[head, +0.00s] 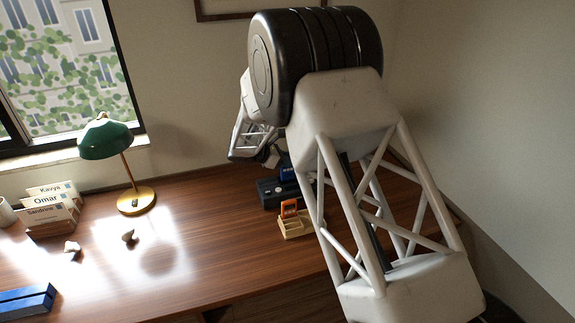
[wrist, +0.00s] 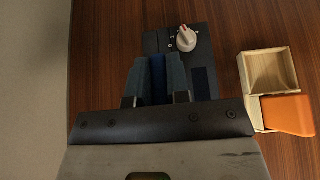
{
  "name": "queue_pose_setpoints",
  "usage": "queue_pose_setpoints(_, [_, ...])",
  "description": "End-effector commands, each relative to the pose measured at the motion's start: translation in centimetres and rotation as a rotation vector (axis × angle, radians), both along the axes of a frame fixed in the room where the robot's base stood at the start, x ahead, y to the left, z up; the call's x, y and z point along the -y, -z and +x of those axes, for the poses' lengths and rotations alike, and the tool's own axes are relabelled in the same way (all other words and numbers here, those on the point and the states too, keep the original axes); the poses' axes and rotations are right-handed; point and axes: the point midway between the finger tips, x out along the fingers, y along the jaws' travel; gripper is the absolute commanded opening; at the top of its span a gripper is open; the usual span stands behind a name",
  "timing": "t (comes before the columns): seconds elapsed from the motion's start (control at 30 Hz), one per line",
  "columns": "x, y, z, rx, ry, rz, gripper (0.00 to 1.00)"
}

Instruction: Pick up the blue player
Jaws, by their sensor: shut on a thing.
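The blue player (wrist: 158,80) shows as a narrow blue strip between the two fingers of my gripper (wrist: 158,62) in the wrist view. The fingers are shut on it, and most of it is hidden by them. In the head view a bit of the blue player (head: 288,174) shows just above a dark box, partly behind my arm. My gripper is mostly hidden there by my own arm links. I cannot tell whether the player touches the dark box.
The dark box (head: 268,195) has a pale knob (wrist: 187,39). Beside it is a small wooden tray (wrist: 270,70) with an orange item (wrist: 288,115). A green lamp (head: 106,138), a card holder (head: 52,213) and a blue case (head: 27,301) stand left.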

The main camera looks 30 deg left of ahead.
Motion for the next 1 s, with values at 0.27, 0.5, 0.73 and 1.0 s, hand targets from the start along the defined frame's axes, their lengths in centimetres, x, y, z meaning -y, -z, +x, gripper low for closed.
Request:
queue_pose_setpoints(0.27, [0.0,-4.2,0.0,0.002,0.001,0.002,0.00])
queue_pose_setpoints(0.5, [0.0,-7.2,0.0,0.001,0.001,0.003,0.00])
queue_pose_setpoints(0.73, [0.0,-8.1,0.0,0.000,0.001,0.000,0.00])
queue_pose_setpoints(1.0, [0.0,-8.1,0.0,0.000,0.000,0.000,0.00])
